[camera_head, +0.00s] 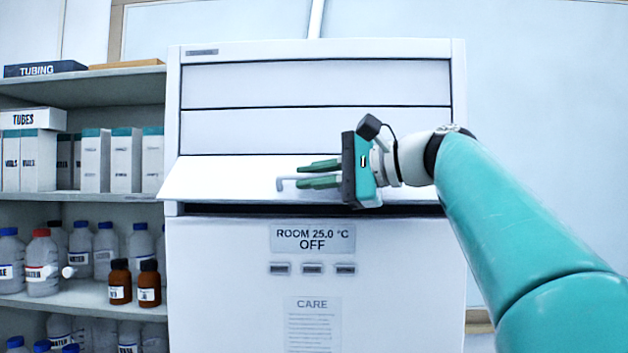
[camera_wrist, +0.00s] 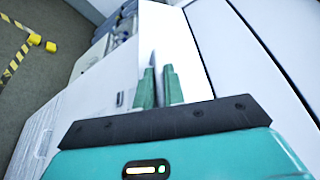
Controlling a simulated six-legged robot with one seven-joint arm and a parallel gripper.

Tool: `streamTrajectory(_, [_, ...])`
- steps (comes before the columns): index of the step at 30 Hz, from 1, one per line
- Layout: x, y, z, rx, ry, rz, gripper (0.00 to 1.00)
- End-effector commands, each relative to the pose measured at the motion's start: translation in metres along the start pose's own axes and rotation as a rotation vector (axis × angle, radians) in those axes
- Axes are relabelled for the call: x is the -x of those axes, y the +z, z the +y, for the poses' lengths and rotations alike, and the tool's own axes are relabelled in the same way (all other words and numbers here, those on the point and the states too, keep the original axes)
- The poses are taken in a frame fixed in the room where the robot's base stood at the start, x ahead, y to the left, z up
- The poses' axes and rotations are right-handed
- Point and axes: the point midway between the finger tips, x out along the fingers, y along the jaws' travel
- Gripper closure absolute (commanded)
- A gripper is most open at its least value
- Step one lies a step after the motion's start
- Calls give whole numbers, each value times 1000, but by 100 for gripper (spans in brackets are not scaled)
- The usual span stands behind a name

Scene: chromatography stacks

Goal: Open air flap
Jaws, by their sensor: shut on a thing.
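The air flap (camera_head: 225,178) is the lowest white panel in the upper part of a tall white cabinet. Its lower edge is tilted outward, and a dark gap shows beneath it. A small pale bar handle (camera_head: 281,184) sits on the flap's face, partly hidden by my fingers. My gripper (camera_head: 302,176) has come in from the right, and its green fingers are shut on the handle. In the wrist view, the fingers (camera_wrist: 159,82) lie close along the white flap (camera_wrist: 185,50), and a small grey part shows between their tips.
Below the flap are a display (camera_head: 312,239) reading "ROOM 25.0 °C OFF", several small buttons and a CARE notice (camera_head: 312,322). Shelves (camera_head: 90,296) with bottles and boxes stand close on the left. Yellow-black floor tape (camera_wrist: 17,57) shows in the wrist view.

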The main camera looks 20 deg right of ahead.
Motion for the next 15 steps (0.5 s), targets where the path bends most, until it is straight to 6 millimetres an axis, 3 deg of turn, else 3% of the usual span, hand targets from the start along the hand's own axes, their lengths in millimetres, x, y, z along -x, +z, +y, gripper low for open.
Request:
streamTrajectory(9, [0,-2,-1,1,-4,4,100])
streamTrajectory(10, [0,-2,-1,1,-5,4,83])
streamTrajectory(12, [0,-2,-1,1,-4,4,70])
streamTrajectory(15, [0,-2,0,0,-3,3,67])
